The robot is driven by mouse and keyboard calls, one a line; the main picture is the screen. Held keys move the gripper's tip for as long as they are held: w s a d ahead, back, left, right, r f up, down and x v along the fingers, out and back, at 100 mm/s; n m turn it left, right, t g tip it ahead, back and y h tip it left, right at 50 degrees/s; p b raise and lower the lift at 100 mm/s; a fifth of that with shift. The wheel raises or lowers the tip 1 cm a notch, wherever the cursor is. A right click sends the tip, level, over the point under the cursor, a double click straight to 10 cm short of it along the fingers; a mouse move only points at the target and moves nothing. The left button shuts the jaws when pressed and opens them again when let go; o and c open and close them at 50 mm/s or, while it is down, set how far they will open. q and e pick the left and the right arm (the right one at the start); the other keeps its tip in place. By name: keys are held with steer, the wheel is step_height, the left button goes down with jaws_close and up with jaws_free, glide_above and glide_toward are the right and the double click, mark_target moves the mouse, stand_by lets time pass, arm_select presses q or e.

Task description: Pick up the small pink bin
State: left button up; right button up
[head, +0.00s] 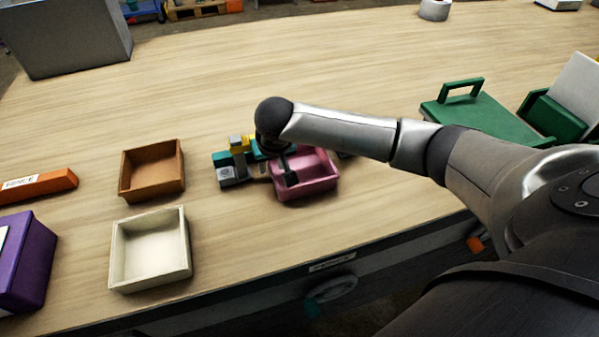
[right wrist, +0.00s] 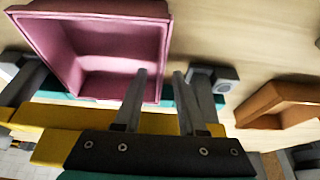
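The small pink bin (head: 320,186) sits on the wooden bench, in the middle of the head view. It fills the upper left of the right wrist view (right wrist: 110,45) and appears empty. My right gripper (head: 290,178) reaches down at the bin's left side, its wrist hiding part of the view. In the right wrist view, my right gripper (right wrist: 161,74) is open with a gap between its fingers. One finger overlaps the bin and the other shows just beyond its right edge. I cannot tell whether they touch it. My left gripper is not in view.
Yellow, teal and grey parts (head: 228,172) show close beside the bin, partly hidden. A brown bin (head: 150,192) and a cream bin (head: 122,255) stand to the left, with a purple box (head: 30,265) farther left. A green tray (head: 485,118) lies right.

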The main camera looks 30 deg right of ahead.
steer(key=shift+x, duration=1.2)
jaws_close()
stand_by(0.5)
